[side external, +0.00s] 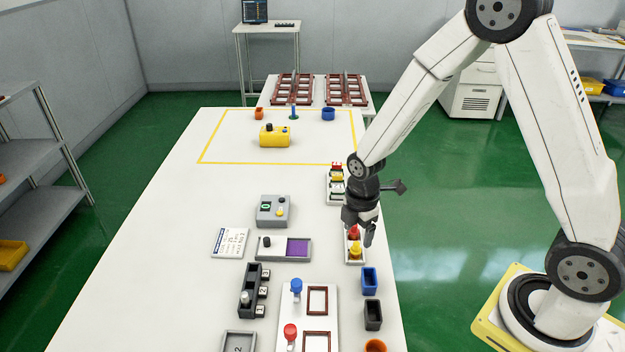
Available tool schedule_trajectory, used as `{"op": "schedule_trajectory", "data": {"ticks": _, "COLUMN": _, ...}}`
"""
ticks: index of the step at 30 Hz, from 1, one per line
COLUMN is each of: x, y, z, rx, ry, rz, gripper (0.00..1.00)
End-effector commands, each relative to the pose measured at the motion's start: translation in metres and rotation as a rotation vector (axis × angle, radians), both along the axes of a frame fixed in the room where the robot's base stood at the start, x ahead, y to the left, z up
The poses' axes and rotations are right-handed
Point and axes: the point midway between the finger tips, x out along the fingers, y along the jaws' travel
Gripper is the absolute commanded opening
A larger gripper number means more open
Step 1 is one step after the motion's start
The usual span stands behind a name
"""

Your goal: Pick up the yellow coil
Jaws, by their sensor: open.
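A yellow piece (356,250), which appears to be the yellow coil, stands in the near end of a small white tray (348,262) at the right side of the table. A red piece (353,232) stands just behind it in the same tray. My gripper (359,232) is open and points down over this tray, close to the red piece and slightly behind the yellow one. One finger shows to the right of the pieces. The gripper partly hides the tray's far end. I cannot tell whether the fingers touch either piece.
Another white tray (329,196) with small coloured pieces stands behind my gripper. A blue bin (369,281) and a black bin (373,315) stand in front. A grey control box (272,212) is to the left. The table's left side is clear.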

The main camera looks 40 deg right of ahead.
Motion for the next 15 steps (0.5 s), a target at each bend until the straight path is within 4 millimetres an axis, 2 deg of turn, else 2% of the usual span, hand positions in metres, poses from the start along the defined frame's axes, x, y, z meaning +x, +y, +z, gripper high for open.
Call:
{"op": "schedule_trajectory", "data": {"ticks": 5, "x": -0.001, "y": 0.001, "z": -0.008, "rx": 0.000, "ry": 0.002, "rz": 0.000, "gripper": 0.80}}
{"op": "schedule_trajectory", "data": {"ticks": 15, "x": -0.002, "y": 0.003, "z": -0.040, "rx": -0.001, "ry": 0.003, "rz": 0.000, "gripper": 0.80}}
